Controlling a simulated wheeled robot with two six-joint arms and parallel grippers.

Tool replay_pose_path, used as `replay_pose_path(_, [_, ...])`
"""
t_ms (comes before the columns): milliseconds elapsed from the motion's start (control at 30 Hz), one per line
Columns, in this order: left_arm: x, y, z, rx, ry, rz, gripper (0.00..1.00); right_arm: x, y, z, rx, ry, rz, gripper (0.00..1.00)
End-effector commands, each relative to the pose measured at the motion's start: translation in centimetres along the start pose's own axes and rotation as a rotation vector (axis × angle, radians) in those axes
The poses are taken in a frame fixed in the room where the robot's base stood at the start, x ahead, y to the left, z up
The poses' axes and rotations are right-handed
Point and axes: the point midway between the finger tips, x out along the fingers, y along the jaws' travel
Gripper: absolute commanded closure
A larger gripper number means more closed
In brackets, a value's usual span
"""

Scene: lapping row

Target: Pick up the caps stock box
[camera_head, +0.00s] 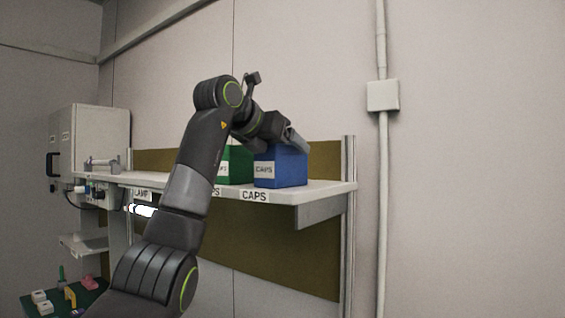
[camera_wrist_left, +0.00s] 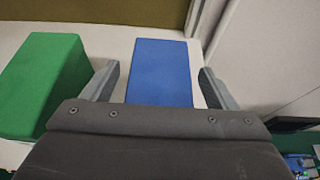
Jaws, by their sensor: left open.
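The caps stock box (camera_head: 284,170) is blue with a white CAPS label and stands on the shelf above a matching CAPS shelf label (camera_head: 254,196). My left gripper (camera_head: 296,140) is at the top of this box in the head view, partly covering its upper edge. In the left wrist view the blue box (camera_wrist_left: 160,70) lies between the two open fingers of the left gripper (camera_wrist_left: 158,84), with a gap on each side. The box's lower part is hidden behind the gripper body there. My right gripper is not in view.
A green box (camera_head: 238,165) stands just left of the blue one, close to the left finger in the wrist view (camera_wrist_left: 42,85). The shelf (camera_head: 322,188) ends at a post (camera_head: 348,220) on the right. A wall conduit box (camera_head: 383,95) is further right.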

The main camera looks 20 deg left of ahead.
Motion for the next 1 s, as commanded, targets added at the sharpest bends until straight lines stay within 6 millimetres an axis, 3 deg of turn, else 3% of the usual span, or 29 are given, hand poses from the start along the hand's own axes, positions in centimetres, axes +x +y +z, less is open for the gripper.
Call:
replay_pose_path(100, [0.0, 0.0, 0.0, 0.0, 0.0, 0.0, 0.21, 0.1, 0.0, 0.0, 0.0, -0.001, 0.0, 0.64])
replay_pose_path(533, [0.0, 0.0, 0.0, 0.0, 0.0, 0.0, 0.78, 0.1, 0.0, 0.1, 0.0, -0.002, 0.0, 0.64])
replay_pose_path(1000, [-0.5, -0.1, 1.1, 0.0, -0.004, 0.0, 0.78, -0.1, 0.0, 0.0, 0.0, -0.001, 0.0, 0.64])
